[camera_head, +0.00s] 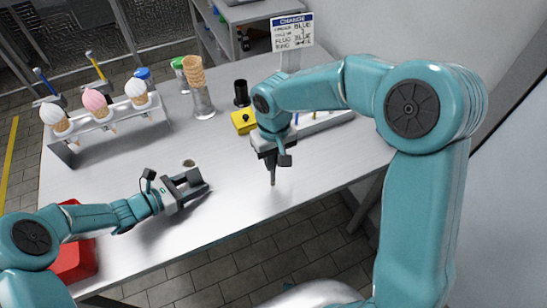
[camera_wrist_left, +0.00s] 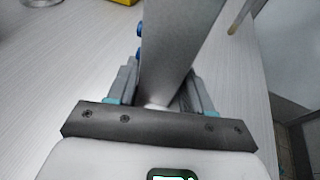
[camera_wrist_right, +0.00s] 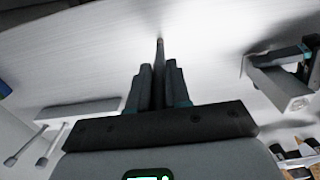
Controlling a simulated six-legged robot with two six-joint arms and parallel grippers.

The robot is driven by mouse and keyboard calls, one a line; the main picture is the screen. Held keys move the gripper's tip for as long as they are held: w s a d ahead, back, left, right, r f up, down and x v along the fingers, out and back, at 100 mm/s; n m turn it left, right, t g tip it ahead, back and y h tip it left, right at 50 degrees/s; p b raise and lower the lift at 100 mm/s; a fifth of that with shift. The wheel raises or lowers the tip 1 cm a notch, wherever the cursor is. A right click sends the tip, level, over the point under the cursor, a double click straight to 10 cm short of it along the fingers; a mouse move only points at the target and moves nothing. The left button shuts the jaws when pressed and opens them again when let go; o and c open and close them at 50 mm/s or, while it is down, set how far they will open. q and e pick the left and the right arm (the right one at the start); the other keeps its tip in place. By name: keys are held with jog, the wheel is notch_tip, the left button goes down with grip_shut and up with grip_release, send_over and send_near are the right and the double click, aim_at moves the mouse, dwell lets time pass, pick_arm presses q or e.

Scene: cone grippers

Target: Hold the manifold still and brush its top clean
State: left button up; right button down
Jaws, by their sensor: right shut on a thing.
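The manifold, a grey block, shows in the left wrist view (camera_wrist_left: 178,45) with blue knobs on its left side. My left gripper (camera_head: 190,187) is low over the near part of the table, with its fingers on both sides of the block; I cannot tell whether they press on it. My right gripper (camera_head: 275,155) is shut on a slim dark brush (camera_head: 273,177), which points down near the table's front edge. The brush (camera_wrist_right: 160,60) also shows between the fingers in the right wrist view. Its bristles cannot be made out.
A rack (camera_head: 112,122) with ice-cream cones stands at the left. Stacked cones (camera_head: 195,75), a black cup (camera_head: 241,92) and a yellow block (camera_head: 243,122) are farther back. A sign (camera_head: 292,32) stands behind my right arm. A red bin (camera_head: 75,260) is at the lower left.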

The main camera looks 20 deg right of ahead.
pick_arm(q)
jog(key=shift+c, duration=0.7)
jog(key=shift+o, duration=1.3)
grip_shut()
jog(key=shift+n+t+y, duration=0.4)
jog(key=shift+n+t, duration=0.4)
jog(key=shift+t, duration=0.2)
jog(key=shift+m+g+h, duration=0.6)
jog(key=shift+m+g, duration=1)
jog(key=shift+g, duration=0.4)
jog(key=shift+n+t, duration=0.8)
jog(key=shift+t, duration=0.2)
